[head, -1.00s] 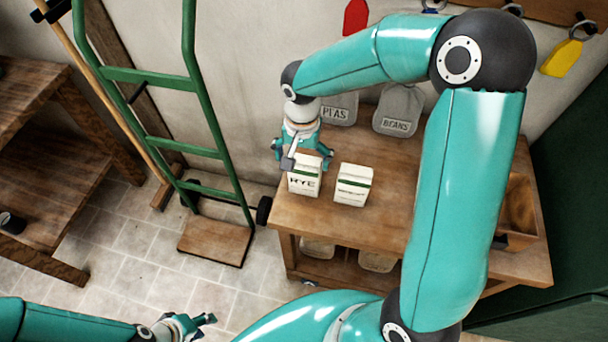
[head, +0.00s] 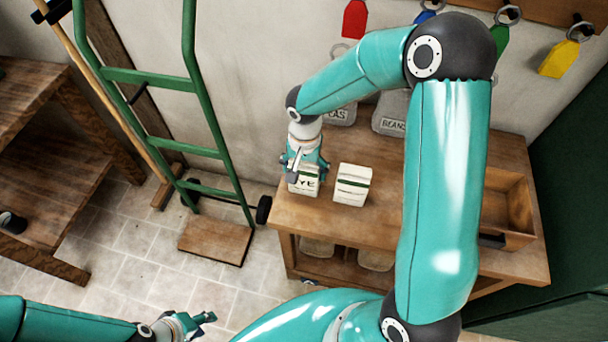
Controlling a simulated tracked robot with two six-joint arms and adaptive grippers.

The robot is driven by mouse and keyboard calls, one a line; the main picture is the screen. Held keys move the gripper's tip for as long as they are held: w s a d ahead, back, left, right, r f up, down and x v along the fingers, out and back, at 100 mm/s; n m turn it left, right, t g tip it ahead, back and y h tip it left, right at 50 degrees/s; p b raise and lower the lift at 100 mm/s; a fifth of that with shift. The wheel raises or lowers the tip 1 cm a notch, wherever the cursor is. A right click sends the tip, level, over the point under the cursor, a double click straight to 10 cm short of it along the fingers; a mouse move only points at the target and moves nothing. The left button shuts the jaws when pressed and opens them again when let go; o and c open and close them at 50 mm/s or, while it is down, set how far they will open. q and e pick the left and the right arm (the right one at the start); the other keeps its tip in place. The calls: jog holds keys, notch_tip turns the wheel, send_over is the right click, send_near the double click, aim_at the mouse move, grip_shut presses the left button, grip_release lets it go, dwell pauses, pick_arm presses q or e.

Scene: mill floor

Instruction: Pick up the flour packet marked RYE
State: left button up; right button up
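The flour packet marked RYE (head: 303,188) stands upright near the left end of the wooden table (head: 385,230). It is white, and its upper part is hidden behind my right gripper (head: 303,172). That gripper points down at the packet's top with its fingers around or in front of it; I cannot tell whether they touch it. A second white packet with a green band (head: 352,186) stands just to the right, apart from the gripper. My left gripper (head: 207,318) is low at the bottom left, empty, with its fingers apart.
Grey sacks marked PEAS (head: 341,114) and BEANS (head: 390,122) stand at the table's back against the wall. A wooden box (head: 510,205) is at the right end. A green hand truck (head: 205,152) stands left of the table. Coloured tags (head: 355,20) hang above.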

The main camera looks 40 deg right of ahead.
jog(key=c, duration=0.5)
jog(key=shift+r, duration=0.15)
